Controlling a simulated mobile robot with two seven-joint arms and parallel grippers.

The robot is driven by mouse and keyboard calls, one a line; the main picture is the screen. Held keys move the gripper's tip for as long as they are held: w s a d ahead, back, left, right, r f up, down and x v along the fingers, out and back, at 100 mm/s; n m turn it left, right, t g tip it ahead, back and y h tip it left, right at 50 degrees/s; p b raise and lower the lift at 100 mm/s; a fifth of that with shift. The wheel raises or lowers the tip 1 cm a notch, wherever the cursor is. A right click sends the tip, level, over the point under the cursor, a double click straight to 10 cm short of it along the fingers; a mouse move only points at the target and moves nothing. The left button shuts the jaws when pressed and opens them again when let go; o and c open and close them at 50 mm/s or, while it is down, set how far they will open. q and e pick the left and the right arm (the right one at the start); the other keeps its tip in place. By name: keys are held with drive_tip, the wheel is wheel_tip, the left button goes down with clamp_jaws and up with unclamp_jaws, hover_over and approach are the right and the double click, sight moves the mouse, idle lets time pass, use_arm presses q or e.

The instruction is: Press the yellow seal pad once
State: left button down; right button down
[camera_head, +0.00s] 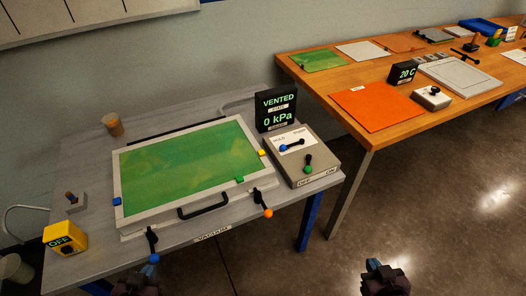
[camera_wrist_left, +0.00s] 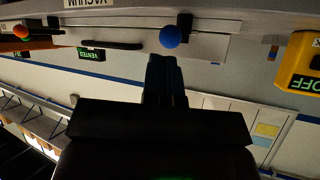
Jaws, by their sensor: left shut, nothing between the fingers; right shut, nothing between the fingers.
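A small yellow pad (camera_head: 262,153) sits on the right edge of the pale frame (camera_head: 122,178) around the green panel (camera_head: 185,160). A green pad (camera_head: 239,180) is at the frame's front right and a blue pad (camera_head: 117,201) at its left edge. My left gripper (camera_head: 137,283) is shut and empty at the table's front edge, below the blue-knobbed lever (camera_head: 153,257). In the left wrist view its fingers (camera_wrist_left: 163,62) are close to the blue knob (camera_wrist_left: 170,38); I cannot tell if they touch. My right gripper (camera_head: 385,277) is shut and empty over the floor, far from the yellow pad.
An orange-knobbed lever (camera_head: 267,212) and a black handle (camera_head: 202,206) stick out at the front. A grey control box (camera_head: 305,165) and a display (camera_head: 277,109) reading VENTED, 0 kPa stand right of the frame. A yellow OFF box (camera_head: 65,238) is at left. A wooden table (camera_head: 340,108) stands behind right.

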use_arm(q)
drive_tip(key=shift+w+r, duration=0.1)
drive_tip(key=shift+w, duration=0.1)
use_arm(e)
drive_tip(key=shift+s, duration=0.1)
use_arm(q)
drive_tip(key=shift+w, duration=0.1)
use_arm(e)
drive_tip(key=shift+s+f, duration=0.1)
use_arm(q)
drive_tip(key=shift+w+r, duration=0.1)
use_arm(e)
drive_tip(key=shift+s+d+f, duration=0.1)
drive_tip(key=shift+s+f, duration=0.05)
drive_tip(key=shift+s, duration=0.15)
